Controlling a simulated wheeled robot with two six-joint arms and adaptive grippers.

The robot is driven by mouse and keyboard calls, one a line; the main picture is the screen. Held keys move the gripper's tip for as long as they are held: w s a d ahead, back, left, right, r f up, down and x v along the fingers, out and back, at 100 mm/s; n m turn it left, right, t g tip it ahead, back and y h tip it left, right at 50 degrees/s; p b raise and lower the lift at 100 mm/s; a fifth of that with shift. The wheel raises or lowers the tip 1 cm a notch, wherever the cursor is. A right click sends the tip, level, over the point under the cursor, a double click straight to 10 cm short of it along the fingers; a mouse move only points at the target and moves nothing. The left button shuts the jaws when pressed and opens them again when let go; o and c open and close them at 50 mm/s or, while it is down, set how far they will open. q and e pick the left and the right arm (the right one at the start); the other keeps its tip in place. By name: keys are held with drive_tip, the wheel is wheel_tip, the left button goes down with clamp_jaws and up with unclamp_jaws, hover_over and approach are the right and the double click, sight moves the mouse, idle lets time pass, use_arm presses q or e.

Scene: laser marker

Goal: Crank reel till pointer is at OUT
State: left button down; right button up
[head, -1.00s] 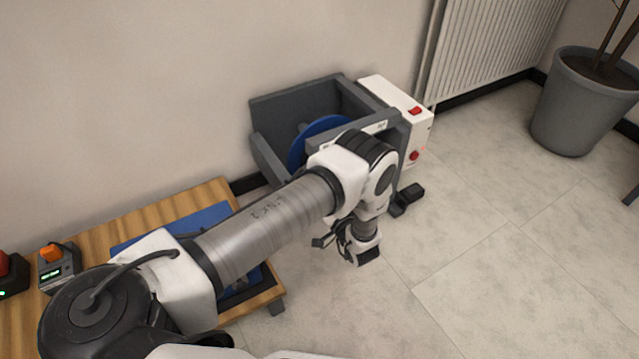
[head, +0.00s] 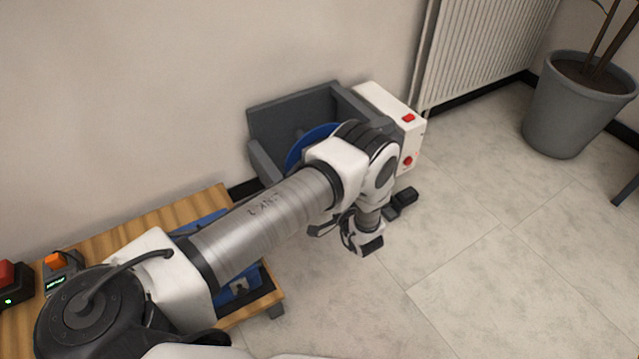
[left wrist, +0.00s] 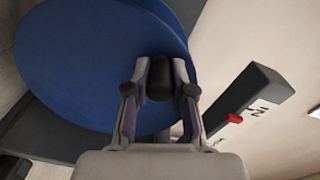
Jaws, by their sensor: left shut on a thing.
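The reel is a large blue disc (left wrist: 85,60) filling much of the left wrist view. In the head view, the reel (head: 309,143) shows in a grey frame, partly behind my left arm. A dark crank handle (left wrist: 160,80) stands out from the disc. My left gripper (left wrist: 161,88) is shut on this handle, one finger on each side. In the head view the fingertips cannot be made out. A small red pointer (left wrist: 234,118) sits on the dark bar at right, beside a white label (left wrist: 260,107) whose lettering is too small to read surely. My right gripper is not in view.
The grey frame (head: 290,112) stands against the wall, with a white box (head: 388,108) with red buttons at its right. A wooden table (head: 190,208) is at left, with an orange-topped device (head: 56,262). A plant pot (head: 570,110) stands far right.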

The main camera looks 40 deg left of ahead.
use_arm(q)
drive_tip(key=shift+w+r, duration=0.1)
idle(0.3)
drive_tip(key=c, duration=1)
unclamp_jaws()
drive_tip(key=v, duration=1.2)
drive_tip(key=shift+c, duration=0.2)
